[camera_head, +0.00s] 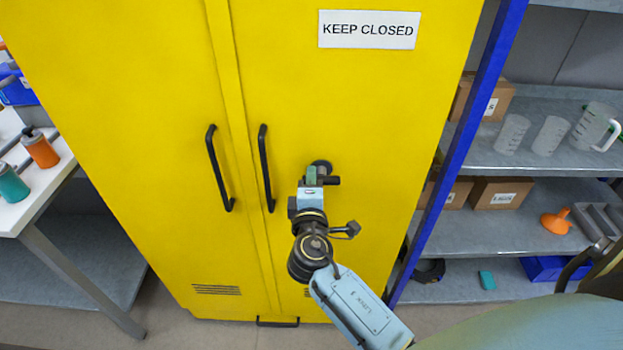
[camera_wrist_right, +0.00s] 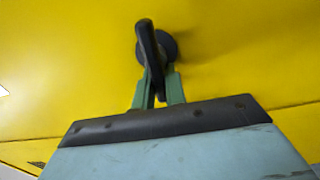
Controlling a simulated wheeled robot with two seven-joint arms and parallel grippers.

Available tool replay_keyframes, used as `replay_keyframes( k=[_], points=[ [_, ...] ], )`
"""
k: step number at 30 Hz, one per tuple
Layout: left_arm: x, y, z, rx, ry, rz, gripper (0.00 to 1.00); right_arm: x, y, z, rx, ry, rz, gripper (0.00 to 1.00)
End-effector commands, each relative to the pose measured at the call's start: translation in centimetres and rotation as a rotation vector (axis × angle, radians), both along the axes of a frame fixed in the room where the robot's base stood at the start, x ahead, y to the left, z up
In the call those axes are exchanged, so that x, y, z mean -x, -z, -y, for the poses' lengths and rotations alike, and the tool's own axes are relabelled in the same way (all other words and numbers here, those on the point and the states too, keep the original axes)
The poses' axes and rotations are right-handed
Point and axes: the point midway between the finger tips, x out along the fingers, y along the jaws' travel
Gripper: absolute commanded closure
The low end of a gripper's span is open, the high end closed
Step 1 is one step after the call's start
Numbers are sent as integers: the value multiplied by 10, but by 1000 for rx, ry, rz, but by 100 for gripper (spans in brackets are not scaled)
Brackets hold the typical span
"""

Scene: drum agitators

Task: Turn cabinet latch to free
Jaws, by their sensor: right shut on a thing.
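The yellow cabinet (camera_head: 330,95) stands closed in front of me, with two black door handles (camera_head: 219,168) (camera_head: 266,168). The black cabinet latch (camera_head: 325,168) sits on the right door, right of the handles. In the wrist view the latch (camera_wrist_right: 150,42) has a round base and a dark lever that reaches down between the green fingers. My right gripper (camera_head: 312,177) is at the latch, and in the wrist view its fingers (camera_wrist_right: 158,85) are shut on the lever. The gripper hides part of the latch in the head view. My left gripper is not in view.
A "KEEP CLOSED" sign (camera_head: 369,30) is on the right door. A blue rack post (camera_head: 460,140) stands right of the cabinet, with shelves holding boxes and clear beakers (camera_head: 550,135). A white table (camera_head: 40,185) with orange and teal containers is at left.

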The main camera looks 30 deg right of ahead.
Motion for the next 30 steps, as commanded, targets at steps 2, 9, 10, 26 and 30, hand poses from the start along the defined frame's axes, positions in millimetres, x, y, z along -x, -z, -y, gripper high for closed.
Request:
replay_keyframes(
  k=[2, 9, 10, 26, 30],
  points=[
    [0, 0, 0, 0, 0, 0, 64, 0, 0, 0, 4, 0, -3, 100],
    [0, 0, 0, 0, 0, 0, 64, 0, 0, 0, 3, 0, -2, 78],
    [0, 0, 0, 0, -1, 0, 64, 0, 0, 0, 3, 0, -2, 74],
    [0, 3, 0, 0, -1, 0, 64, 15, 2, -10, -2, -2, -3, 65],
    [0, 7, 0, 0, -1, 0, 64, 40, 3, -25, -3, -2, -3, 65]
  ],
)
